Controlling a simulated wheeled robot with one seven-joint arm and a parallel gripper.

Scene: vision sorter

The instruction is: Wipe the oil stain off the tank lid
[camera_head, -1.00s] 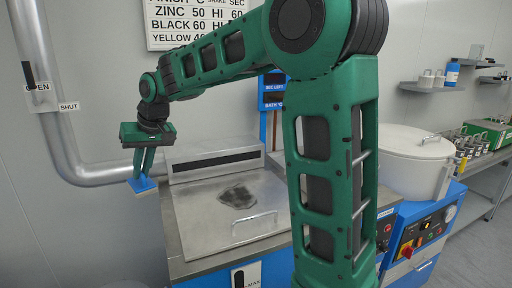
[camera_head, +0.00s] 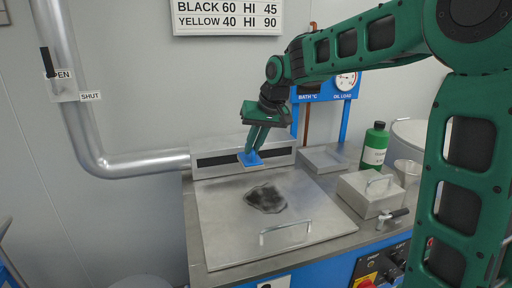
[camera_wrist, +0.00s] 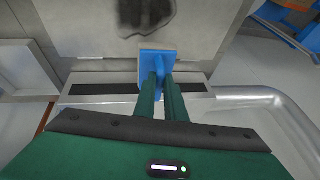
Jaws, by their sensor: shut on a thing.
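The tank lid (camera_head: 225,225) is a flat grey metal plate with a bar handle (camera_head: 285,231) near its front edge. A dark oil stain (camera_head: 266,198) lies on the lid, a little right of its middle; it also shows at the top of the wrist view (camera_wrist: 146,14). My gripper (camera_head: 256,148) is shut on a blue wiper (camera_head: 250,160), which shows between the fingers in the wrist view (camera_wrist: 158,62). The wiper is above the back of the lid, behind the stain and apart from it.
A slotted metal box (camera_head: 212,163) runs along the lid's back edge. To the right stand a small metal box with a handle (camera_head: 368,194), a green bottle (camera_head: 374,147) and a beaker (camera_head: 407,172). A large pipe (camera_head: 140,163) runs along the wall at left.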

